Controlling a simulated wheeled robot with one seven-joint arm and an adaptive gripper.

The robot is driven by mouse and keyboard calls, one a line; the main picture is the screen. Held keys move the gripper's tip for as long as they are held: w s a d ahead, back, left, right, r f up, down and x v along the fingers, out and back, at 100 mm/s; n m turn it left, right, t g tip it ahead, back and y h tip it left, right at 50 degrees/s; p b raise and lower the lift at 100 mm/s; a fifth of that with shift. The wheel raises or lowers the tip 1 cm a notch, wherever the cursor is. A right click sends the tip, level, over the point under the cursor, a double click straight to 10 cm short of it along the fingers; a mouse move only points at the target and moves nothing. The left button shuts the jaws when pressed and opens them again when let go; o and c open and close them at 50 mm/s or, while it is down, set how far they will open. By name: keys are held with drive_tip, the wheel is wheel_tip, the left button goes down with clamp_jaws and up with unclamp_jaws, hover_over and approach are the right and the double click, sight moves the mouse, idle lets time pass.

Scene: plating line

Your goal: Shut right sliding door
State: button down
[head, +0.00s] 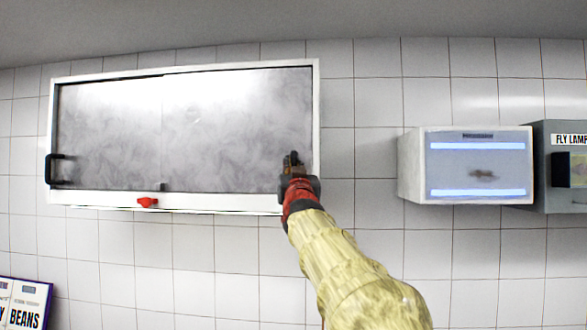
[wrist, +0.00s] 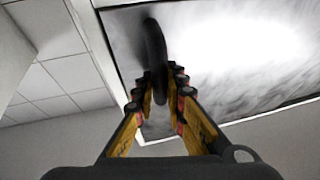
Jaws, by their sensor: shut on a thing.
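The white-framed wall cabinet (head: 200,199) has two grey sliding doors side by side in the head view. The right sliding door (head: 235,125) covers the right half, and its right edge lies near the frame's right side. Any small gap there is hard to tell. My gripper (head: 293,162) is at that door's lower right. In the wrist view, my gripper (wrist: 160,88) is shut on the black door handle (wrist: 154,42), a curved bar between the fingers. In the head view my gripper hides this handle. The left door (head: 108,130) has its own black handle (head: 52,170) at the far left.
A red knob (head: 148,202) and a small dark block (head: 162,187) sit at the cabinet's lower edge. A fly lamp box (head: 411,165) and a grey box (head: 547,190) are on the wall to the right. A beans sign (head: 25,305) is at lower left.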

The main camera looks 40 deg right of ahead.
drive_tip(key=c, duration=2.2)
unclamp_jaws()
drive_tip(key=shift+d, duration=0.1)
drive_tip(key=shift+c, duration=0.2)
drive_tip(key=shift+o, duration=1.2)
drive_tip(key=shift+s+d, duration=0.1)
drive_tip(key=shift+s, duration=0.15)
drive_tip(key=shift+o, duration=0.9)
drive_tip(key=v, duration=1.2)
drive_tip(key=shift+w, duration=0.15)
